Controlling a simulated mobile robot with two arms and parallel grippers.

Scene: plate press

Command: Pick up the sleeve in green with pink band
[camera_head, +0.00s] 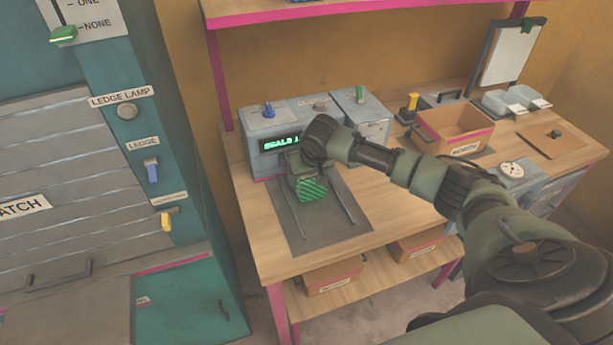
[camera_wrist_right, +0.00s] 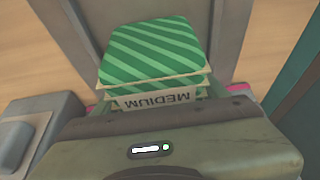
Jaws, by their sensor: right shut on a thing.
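A green sleeve with lighter green diagonal stripes (camera_head: 312,189) is at the grey mat in front of the grey machine. It also shows in the right wrist view (camera_wrist_right: 155,50), with pale layered edges and a tag reading MEDIUM (camera_wrist_right: 157,100). I cannot make out a pink band on it. My right gripper (camera_head: 303,172) is shut on the sleeve's end nearest the machine. The fingers are mostly hidden by the wrist and the sleeve. I cannot tell whether the sleeve touches the mat. My left gripper is not in view.
The grey machine (camera_head: 271,153) with a lit display and coloured switches stands just behind the gripper. Thin rails run along the grey mat (camera_head: 325,236). An open box (camera_head: 457,132) stands further right. Labelled boxes sit on the lower shelf. A teal cabinet (camera_head: 180,150) stands at left.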

